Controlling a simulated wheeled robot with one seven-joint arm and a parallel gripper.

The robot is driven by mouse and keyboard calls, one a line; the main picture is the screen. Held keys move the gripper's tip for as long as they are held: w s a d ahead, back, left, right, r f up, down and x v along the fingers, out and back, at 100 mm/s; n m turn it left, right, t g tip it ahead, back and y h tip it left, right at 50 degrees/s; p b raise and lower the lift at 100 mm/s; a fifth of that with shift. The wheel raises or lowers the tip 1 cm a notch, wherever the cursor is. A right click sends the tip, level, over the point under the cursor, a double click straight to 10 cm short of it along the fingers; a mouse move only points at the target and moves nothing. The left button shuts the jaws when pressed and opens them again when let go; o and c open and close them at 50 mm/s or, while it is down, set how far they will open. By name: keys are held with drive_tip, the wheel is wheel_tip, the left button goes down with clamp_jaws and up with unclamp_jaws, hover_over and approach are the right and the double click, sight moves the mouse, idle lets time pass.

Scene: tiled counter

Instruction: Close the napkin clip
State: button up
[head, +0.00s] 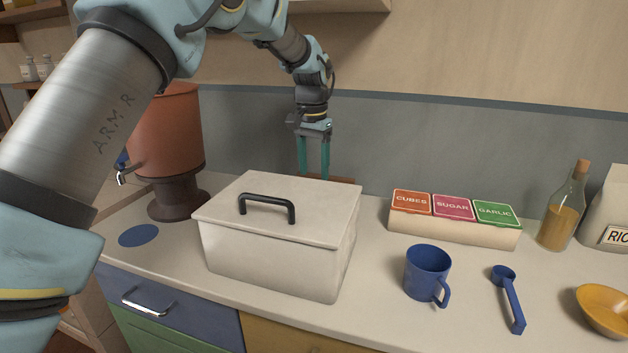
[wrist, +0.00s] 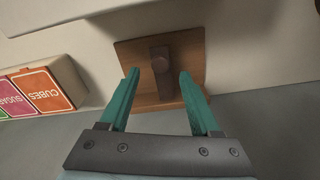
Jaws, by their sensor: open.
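A brown wooden piece, which looks like the napkin clip (wrist: 187,52), lies at the top centre of the wrist view. My gripper (head: 314,177) points down behind the box. In the wrist view its teal fingers (wrist: 158,74) are apart, one on each side of the bar, with nothing held. I cannot tell whether they touch the clip, or how far the clip stands open.
The lidded white box (head: 275,250) with a black handle stands in front of the clip. To the right are a labelled container (head: 455,232), a blue mug (head: 426,270), a blue scoop (head: 510,300), a bottle (head: 562,215) and a yellow bowl (head: 605,310). A red-brown dispenser (head: 168,135) stands left.

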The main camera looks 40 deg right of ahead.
drive_tip(key=shift+a+r, duration=0.1)
drive_tip(key=shift+r, duration=1.95)
drive_tip(key=shift+s, duration=0.1)
